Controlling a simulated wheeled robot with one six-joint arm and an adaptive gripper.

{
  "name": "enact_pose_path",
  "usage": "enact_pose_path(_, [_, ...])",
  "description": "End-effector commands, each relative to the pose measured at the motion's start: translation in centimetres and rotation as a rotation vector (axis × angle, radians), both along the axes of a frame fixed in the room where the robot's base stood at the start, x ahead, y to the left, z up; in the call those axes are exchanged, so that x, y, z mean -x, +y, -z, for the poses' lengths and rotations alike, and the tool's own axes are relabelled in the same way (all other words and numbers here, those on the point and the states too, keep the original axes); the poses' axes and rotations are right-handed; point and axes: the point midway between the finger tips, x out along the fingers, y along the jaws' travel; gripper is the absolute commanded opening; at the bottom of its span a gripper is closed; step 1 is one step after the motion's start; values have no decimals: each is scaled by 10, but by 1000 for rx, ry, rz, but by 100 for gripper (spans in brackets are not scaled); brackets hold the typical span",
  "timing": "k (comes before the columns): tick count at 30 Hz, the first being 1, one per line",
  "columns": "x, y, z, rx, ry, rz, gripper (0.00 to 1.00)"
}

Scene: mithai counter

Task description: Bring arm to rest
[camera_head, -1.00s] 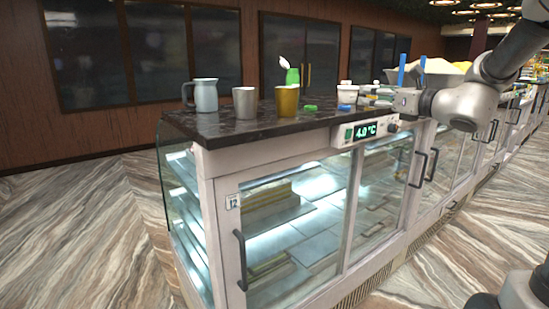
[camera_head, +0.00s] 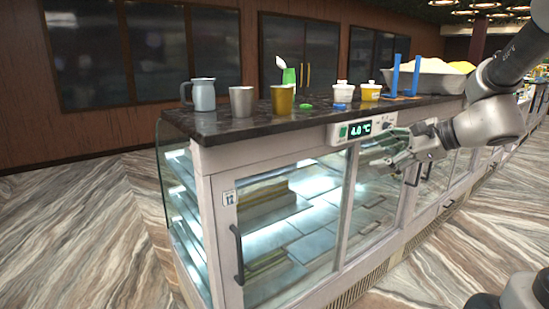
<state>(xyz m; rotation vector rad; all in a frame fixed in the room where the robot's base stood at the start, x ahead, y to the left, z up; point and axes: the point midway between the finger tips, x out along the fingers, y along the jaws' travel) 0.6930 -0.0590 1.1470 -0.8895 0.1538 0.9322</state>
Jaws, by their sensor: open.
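My gripper (camera_head: 385,162) is open and empty in the head view. It hangs in front of the glass display counter (camera_head: 285,150), just below the counter's top edge and right of the temperature display (camera_head: 360,130). My arm comes in from the upper right, and its wrist is bent so the gripper points left. I cannot tell how far the fingers are from the glass.
On the dark countertop (camera_head: 225,127) stand a grey-blue jug (camera_head: 204,95), a grey cup (camera_head: 242,101), a gold cup (camera_head: 282,99), a white tub (camera_head: 343,92), a yellow tub (camera_head: 371,91) and a large tray (camera_head: 432,82). The floor (camera_head: 90,220) at left is clear.

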Motion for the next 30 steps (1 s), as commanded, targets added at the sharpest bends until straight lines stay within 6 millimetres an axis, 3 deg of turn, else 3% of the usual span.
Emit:
enact_pose_path(4, [74, -10, 36, 367, -31, -299, 66])
enact_pose_path(6, [116, -25, 51, 585, -56, -499, 66])
enact_pose_path(9, [170, -56, 60, 895, -96, -795, 66])
enact_pose_path(12, [208, -88, 55, 1175, -136, -1049, 66])
enact_pose_path(15, [226, -104, 44, 1348, -168, -1162, 66])
enact_pose_path(17, [231, -104, 39, 1399, -198, -1183, 66])
enact_pose_path(22, [233, -92, 26, 1442, -287, -1177, 66])
enact_pose_path(30, [232, -90, 26, 1440, -293, -1182, 66])
